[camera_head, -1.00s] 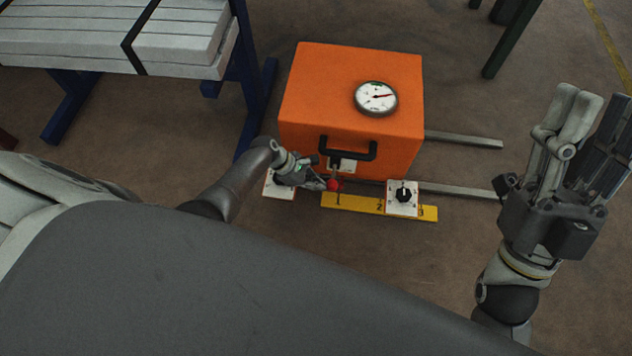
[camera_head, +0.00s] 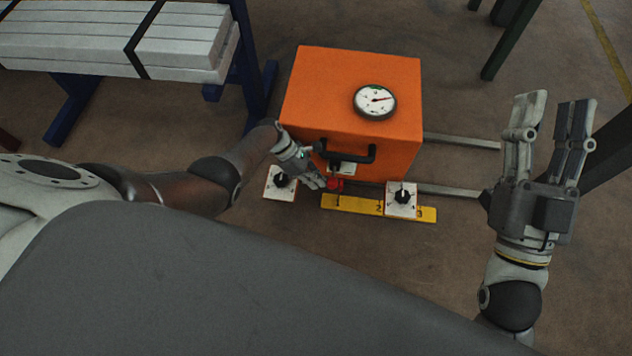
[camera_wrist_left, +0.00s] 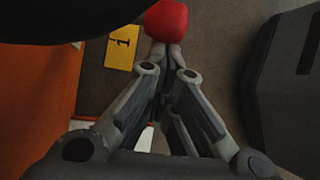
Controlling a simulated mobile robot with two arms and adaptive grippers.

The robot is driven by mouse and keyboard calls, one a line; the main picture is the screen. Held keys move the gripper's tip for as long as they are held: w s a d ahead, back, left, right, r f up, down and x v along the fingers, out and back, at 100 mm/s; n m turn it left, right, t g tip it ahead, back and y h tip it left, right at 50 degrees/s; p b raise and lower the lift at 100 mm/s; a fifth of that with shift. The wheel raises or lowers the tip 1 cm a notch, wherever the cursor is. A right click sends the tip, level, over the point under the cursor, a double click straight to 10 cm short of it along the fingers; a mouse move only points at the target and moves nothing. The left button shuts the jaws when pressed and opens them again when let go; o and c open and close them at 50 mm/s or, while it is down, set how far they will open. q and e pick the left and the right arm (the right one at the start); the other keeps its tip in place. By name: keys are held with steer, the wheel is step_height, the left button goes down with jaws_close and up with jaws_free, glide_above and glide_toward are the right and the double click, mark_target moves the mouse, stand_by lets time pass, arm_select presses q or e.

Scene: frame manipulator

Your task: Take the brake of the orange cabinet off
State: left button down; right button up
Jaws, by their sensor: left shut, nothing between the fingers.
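The orange cabinet (camera_head: 350,90) stands on the floor with a round gauge (camera_head: 375,101) on top and a black handle (camera_head: 348,153) on its front. A red knob (camera_head: 336,184) sits low in front of it, near the "1" end of a yellow plate (camera_head: 360,205). My left gripper (camera_head: 321,184) is shut and empty, with its tips right at the knob. The left wrist view shows the closed fingertips (camera_wrist_left: 166,50) against or just short of the red ball (camera_wrist_left: 166,20); contact is unclear. My right gripper (camera_head: 555,98) is open and empty, well to the right.
White dial boxes with black knobs stand left (camera_head: 280,183) and right (camera_head: 401,199) of the red knob. Metal rails (camera_head: 462,141) run right from the cabinet. A blue-legged bench (camera_head: 180,35) stands at the back left.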

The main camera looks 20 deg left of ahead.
arm_select(q)
steer(key=shift+r, duration=0.15)
arm_select(e)
steer(key=shift+w+f, duration=0.15)
steer(key=shift+f, duration=0.1)
arm_select(q)
steer(key=shift+r+p, duration=0.75)
steer(key=shift+p, duration=0.1)
arm_select(e)
step_height(320, 180, down, 7)
steer(key=w+g+h, duration=0.1)
steer(key=w+g, duration=0.1)
steer(key=g, duration=0.2)
steer(key=shift+w+d+g+h, duration=0.15)
steer(key=shift+w+g+h, duration=0.15)
steer(key=shift+g, duration=0.1)
arm_select(q)
steer(key=shift+a+r, duration=0.1)
steer(key=shift+a, duration=0.05)
steer(key=v, duration=1.1)
steer(key=shift+a+r, duration=0.2)
steer(key=shift+r, duration=0.1)
arm_select(e)
steer(key=shift+r, duration=0.1)
